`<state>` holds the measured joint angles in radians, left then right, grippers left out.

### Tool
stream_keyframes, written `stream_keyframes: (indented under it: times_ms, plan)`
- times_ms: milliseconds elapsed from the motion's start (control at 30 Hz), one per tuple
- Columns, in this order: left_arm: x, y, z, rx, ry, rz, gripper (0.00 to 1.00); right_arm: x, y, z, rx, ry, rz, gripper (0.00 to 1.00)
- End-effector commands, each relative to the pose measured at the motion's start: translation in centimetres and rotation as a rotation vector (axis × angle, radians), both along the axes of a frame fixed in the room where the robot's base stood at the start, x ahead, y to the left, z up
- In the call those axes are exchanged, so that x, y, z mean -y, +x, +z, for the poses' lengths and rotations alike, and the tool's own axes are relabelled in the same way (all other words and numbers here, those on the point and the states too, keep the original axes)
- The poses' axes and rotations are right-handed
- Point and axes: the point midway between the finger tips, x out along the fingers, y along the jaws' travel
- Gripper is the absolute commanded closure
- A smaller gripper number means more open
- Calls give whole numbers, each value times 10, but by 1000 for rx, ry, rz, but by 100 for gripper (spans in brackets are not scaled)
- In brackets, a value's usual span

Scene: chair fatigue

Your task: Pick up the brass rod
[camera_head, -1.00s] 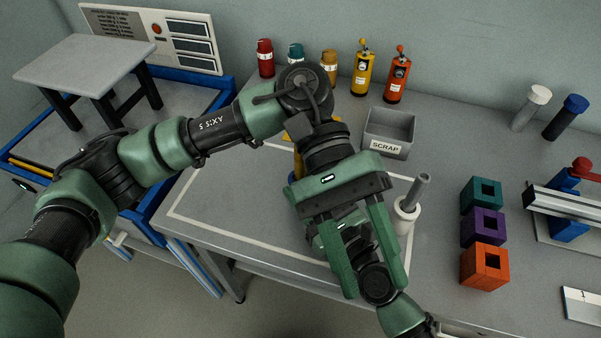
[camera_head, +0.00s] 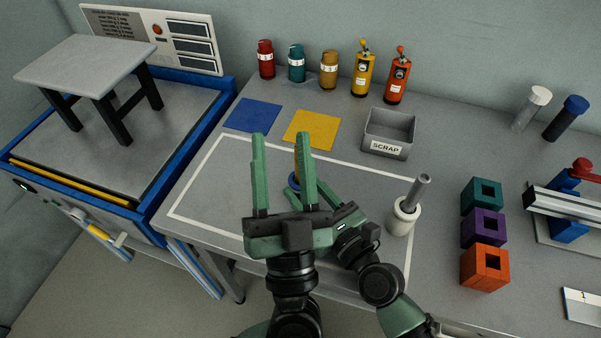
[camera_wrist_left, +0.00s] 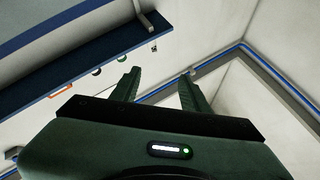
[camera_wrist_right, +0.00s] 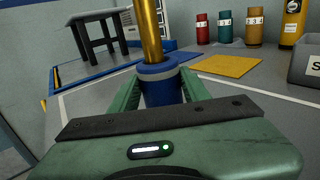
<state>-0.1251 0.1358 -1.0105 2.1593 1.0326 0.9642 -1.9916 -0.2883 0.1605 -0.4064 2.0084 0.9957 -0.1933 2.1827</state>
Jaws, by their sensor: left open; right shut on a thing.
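The brass rod (camera_wrist_right: 149,28) stands upright out of a blue cylindrical holder with a grey band (camera_wrist_right: 162,88) in the right wrist view. My right gripper (camera_wrist_right: 161,78) is shut on this blue holder, not on the rod itself. In the head view the rod (camera_head: 297,155) and a bit of the holder (camera_head: 293,181) show between the fingers of my left gripper (camera_head: 280,137), which is open. That gripper is nearer the camera and partly covers them. In the left wrist view the left fingers (camera_wrist_left: 158,78) are apart with nothing between them.
A white cup with a grey rod (camera_head: 403,216) stands to the right. Blue (camera_head: 254,115) and yellow (camera_head: 311,130) mats and a scrap bin (camera_head: 389,133) lie behind. Orange (camera_head: 484,267), purple and teal blocks are further right. Bench inside the white outline (camera_head: 215,190) is mostly clear.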

Motion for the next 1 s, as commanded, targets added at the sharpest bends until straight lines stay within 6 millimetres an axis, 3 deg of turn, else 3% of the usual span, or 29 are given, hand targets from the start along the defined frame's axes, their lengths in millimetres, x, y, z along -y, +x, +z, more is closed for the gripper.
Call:
stream_keyframes:
  times_ms: [33,133,333,467,800,1000]
  plan:
    - [-1,1,-26,-122,-50,-40,54,0,0,0,-1,-1,1,96]
    - [3,-1,-67,-315,-144,-117,54,0,0,0,-1,-1,1,96]
    - [11,-16,-119,-552,-290,-214,54,0,0,0,0,0,1,96]
    - [14,-18,-131,-607,-329,-238,54,0,0,0,0,0,0,96]
    - [18,35,-133,-614,-336,-242,54,0,0,0,1,1,0,96]
    - [19,49,-134,-615,-335,-241,54,0,0,0,0,0,0,96]
